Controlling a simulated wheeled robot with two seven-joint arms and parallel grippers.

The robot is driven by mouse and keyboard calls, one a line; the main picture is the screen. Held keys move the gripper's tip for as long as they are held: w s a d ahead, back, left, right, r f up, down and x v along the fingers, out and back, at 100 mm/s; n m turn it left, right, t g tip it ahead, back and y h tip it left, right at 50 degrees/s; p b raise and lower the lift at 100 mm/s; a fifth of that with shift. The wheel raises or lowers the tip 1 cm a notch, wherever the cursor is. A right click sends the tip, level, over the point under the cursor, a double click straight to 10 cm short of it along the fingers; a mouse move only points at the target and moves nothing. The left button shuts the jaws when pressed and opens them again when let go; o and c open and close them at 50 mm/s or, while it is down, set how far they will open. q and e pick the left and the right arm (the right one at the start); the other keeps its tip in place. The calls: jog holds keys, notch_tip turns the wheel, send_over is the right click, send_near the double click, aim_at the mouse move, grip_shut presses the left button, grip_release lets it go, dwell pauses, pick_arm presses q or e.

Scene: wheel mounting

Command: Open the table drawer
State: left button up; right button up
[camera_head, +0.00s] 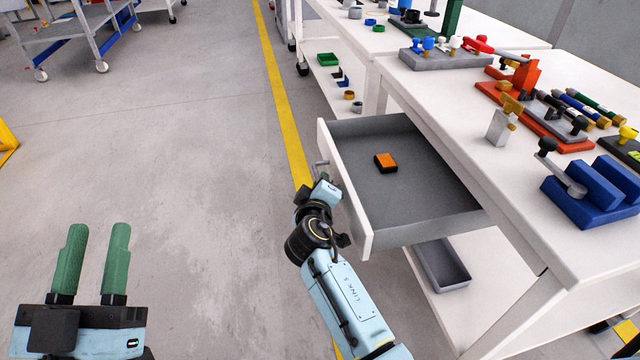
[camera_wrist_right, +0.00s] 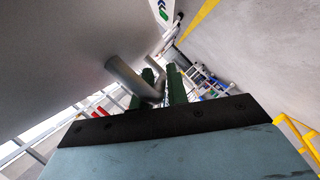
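The table drawer (camera_head: 395,205) is pulled well out of the white table (camera_head: 545,235). Its grey interior and white front panel (camera_head: 345,195) show. A grey handle (camera_head: 320,167) sticks out of the front; it also shows in the right wrist view (camera_wrist_right: 128,76). My right gripper (camera_wrist_right: 162,82) is at this handle, its green fingers close together with the handle bar between them. In the head view my right wrist hides these fingers. My left gripper (camera_head: 90,262) is open and empty above the floor at the lower left, away from the drawer.
An orange and black box (camera_head: 385,162) lies in the drawer. A blue fixture (camera_head: 590,192), a red stand (camera_head: 530,115) and several tools sit on the tabletop. A grey bin (camera_head: 440,268) is on the shelf below. The floor left of the drawer is clear.

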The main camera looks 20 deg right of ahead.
jog(key=o, duration=0.3)
